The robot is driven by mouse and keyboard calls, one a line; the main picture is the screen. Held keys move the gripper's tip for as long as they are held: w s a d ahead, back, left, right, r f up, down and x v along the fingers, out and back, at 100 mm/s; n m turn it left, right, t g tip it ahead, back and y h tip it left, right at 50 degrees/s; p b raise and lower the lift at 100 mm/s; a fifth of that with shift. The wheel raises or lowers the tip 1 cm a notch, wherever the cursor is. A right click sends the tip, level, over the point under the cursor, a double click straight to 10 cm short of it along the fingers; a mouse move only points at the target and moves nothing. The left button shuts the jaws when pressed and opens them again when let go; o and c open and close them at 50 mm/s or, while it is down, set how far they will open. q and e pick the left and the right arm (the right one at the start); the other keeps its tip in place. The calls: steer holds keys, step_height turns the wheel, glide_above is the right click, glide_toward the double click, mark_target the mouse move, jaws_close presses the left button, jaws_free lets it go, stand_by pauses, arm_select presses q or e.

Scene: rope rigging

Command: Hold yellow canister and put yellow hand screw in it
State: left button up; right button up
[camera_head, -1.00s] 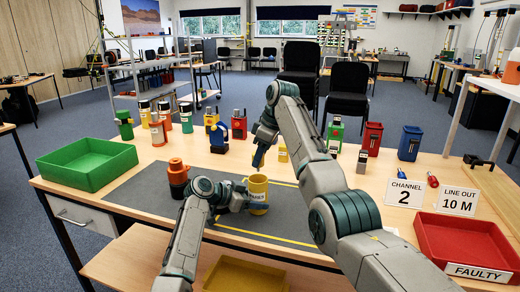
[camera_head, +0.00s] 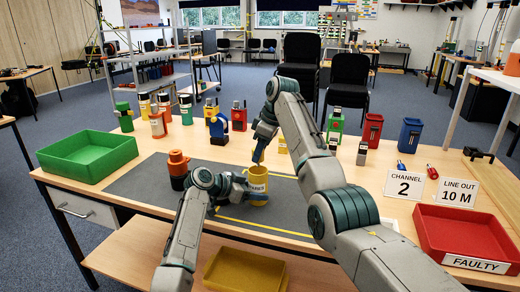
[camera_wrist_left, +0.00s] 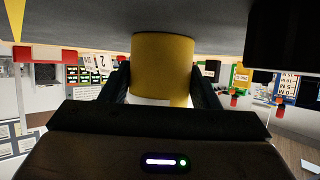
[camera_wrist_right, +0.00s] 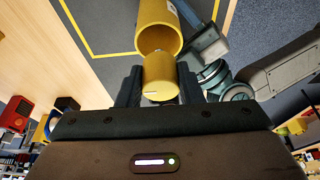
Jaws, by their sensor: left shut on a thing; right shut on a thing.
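The yellow canister (camera_head: 257,186) stands over the grey mat in the head view, its label partly visible. My left gripper (camera_head: 240,188) is shut on its side; the left wrist view shows the canister (camera_wrist_left: 163,62) between the fingers. My right gripper (camera_head: 259,158) is above the canister, pointing down. In the right wrist view it is shut on the yellow hand screw (camera_wrist_right: 161,77), seen as a yellow cylinder. The hand screw's far end overlaps the canister's open mouth (camera_wrist_right: 158,38); I cannot tell how far inside it is. The head view hardly shows the hand screw.
An orange and black canister (camera_head: 178,170) stands just left of my left gripper. The green tray (camera_head: 87,160) is at left, the red FAULTY tray (camera_head: 430,232) at right. Several small tools and containers line the back of the table.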

mark_target(260, 161)
steer(key=shift+f, duration=1.75)
steer(key=o, duration=1.3)
steer(key=shift+c, duration=0.2)
steer(key=shift+f, duration=0.1)
steer(key=shift+r, duration=3.55)
arm_select(q)
steer(key=o, duration=1.2)
steer(key=shift+c, duration=0.2)
